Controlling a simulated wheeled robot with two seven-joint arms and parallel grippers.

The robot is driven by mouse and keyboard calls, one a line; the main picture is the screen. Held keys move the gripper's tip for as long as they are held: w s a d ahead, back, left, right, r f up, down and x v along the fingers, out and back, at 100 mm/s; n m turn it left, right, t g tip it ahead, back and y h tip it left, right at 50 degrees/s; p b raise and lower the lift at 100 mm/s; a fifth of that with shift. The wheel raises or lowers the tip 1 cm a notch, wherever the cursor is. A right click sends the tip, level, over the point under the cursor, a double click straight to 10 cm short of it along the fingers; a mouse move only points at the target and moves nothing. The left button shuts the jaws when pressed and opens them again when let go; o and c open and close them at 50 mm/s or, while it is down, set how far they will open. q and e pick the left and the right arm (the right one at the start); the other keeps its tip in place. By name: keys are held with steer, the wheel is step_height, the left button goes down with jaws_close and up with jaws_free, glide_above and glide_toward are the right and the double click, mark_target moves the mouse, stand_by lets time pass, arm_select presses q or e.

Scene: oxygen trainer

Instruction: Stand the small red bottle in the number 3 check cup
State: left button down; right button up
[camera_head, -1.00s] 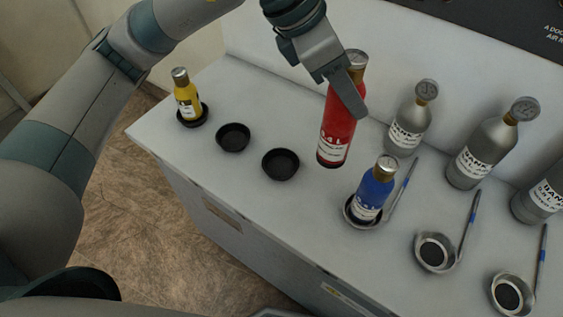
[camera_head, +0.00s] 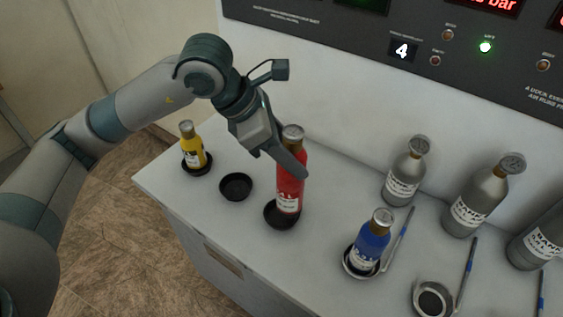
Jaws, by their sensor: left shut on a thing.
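My right gripper is not in view.
An empty black cup (camera_head: 235,187) is to the left. A yellow bottle (camera_head: 194,150) stands in another black cup. A blue bottle (camera_head: 371,240) stands in a metal-rimmed cup on the right.

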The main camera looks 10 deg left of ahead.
mark_target(290, 190)
arm_select(q)
steer(key=shift+w+a+f, duration=0.2)
steer(key=shift+a+f, duration=0.1)
steer(key=shift+a, duration=0.25)
steer(key=shift+w+a+f, duration=0.15)
steer(key=shift+a+f, duration=0.15)
steer(key=shift+a, duration=0.2)
step_height(290, 190, down, 4)
steer(key=shift+p, duration=1.2)
steer(key=shift+f, duration=0.1)
steer(key=c, duration=0.9)
jaws_free()
